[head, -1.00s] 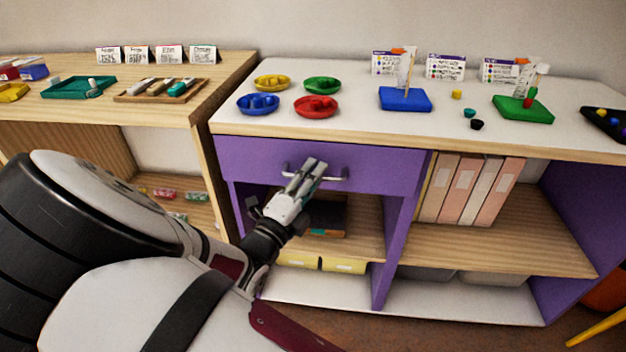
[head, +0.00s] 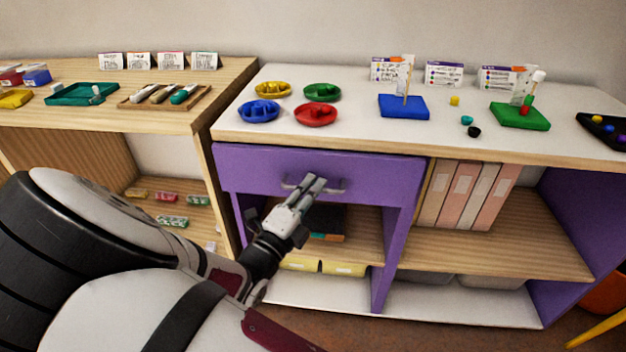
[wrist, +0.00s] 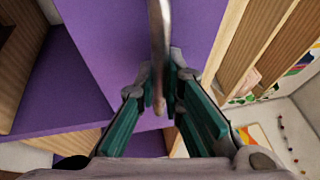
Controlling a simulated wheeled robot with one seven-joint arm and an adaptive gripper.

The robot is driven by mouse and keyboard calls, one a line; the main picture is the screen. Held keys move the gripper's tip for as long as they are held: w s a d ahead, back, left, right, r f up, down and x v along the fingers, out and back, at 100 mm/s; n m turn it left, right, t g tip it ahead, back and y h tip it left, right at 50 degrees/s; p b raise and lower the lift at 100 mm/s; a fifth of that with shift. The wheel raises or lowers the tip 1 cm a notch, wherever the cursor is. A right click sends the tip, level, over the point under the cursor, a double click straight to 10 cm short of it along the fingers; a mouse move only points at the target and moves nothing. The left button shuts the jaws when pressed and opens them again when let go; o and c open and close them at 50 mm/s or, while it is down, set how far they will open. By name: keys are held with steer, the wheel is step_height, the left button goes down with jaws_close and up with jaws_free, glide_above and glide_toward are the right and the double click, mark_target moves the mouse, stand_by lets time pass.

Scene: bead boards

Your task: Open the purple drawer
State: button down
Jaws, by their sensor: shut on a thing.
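The purple drawer (head: 375,178) sits under the white tabletop, and its front stands slightly out from the cabinet. Its grey bar handle (head: 334,190) runs across the front. My gripper (head: 316,184) is at the middle of the handle with its fingers on either side of the bar. In the wrist view the handle (wrist: 158,45) runs between the fingers of my gripper (wrist: 163,92), which are shut on it. The purple drawer front (wrist: 110,50) fills the upper middle of that view. The inside of the drawer is hidden.
Bowls, including a red one (head: 316,114), and a blue pegboard (head: 403,106) stand on the white tabletop (head: 360,135). Below the drawer is an open shelf (head: 362,230). Pink binders (head: 463,195) stand right of it. A wooden shelf unit (head: 205,150) is at left.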

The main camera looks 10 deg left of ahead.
steer(key=s+p, duration=1.2)
steer(key=s, duration=1.2)
steer(key=shift+s+a, duration=0.35)
steer(key=shift+a, duration=0.1)
steer(key=shift+f, duration=0.1)
steer(key=c, duration=1.7)
jaws_free()
